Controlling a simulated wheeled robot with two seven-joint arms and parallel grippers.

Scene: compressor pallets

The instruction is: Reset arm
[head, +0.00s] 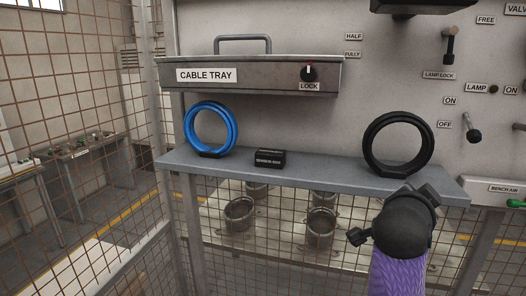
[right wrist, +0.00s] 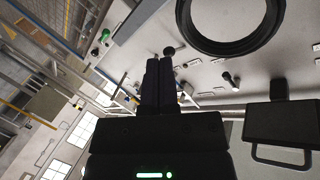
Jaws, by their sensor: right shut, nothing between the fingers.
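My right arm, with a purple sleeve, comes up from the bottom right of the head view. Its black wrist and gripper (head: 405,215) are in front of the shelf's right end, just below the black ring; the fingers cannot be made out there. In the right wrist view my right gripper (right wrist: 158,70) has its two dark fingers together with nothing between them. A black ring (head: 371,153) stands on the shelf, and a large dark ring (right wrist: 232,48) shows at the top of the wrist view, apart from the fingers. My left gripper is not in view.
A grey shelf (head: 330,178) carries a blue ring (head: 190,128) and a small black box (head: 269,159). Above is a cable tray (head: 255,75) with a lock knob (head: 310,72). Levers (head: 450,45) are on the panel at right. Wire mesh (head: 90,200) stands left and below.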

